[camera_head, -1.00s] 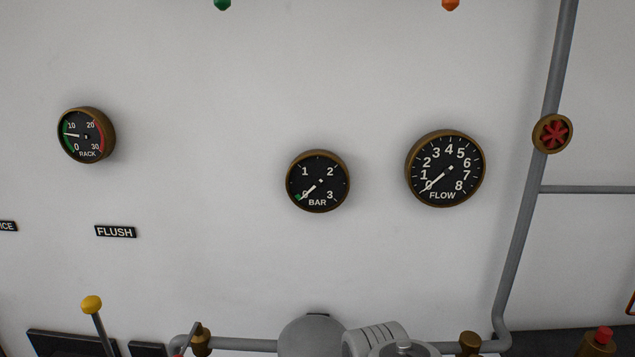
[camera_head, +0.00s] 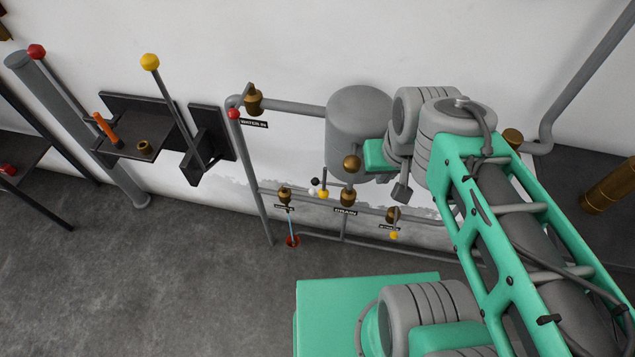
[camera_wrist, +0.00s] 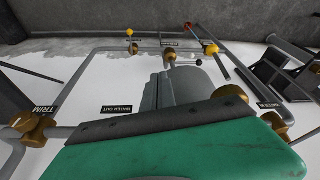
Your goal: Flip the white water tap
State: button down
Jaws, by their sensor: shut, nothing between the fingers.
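A small white knob (camera_head: 313,190) shows in the head view below the grey tank, beside a black knob and a yellow one. Its lever and valve body are too small to make out. In the wrist view a brass valve (camera_wrist: 32,126) labelled TRIM has a pale handle tip at the far left. A "WATER OUT" label (camera_wrist: 117,109) is on the wall right of it. My gripper (camera_head: 402,191) shows as a dark shape below the wrist, right of the white knob in the picture. It is shut and empty, apart from the knob; its fingertips are hard to make out.
The grey tank (camera_head: 358,108) stands against the wall next to my wrist. A yellow-knobbed lever (camera_head: 150,62) rises farther left. Open floor (camera_head: 190,280) lies at lower left.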

aim_at(312, 192)
jog(key=k, duration=0.5)
jog(key=u, duration=1.15)
jog(key=i, duration=0.65)
jog(key=u, duration=1.05)
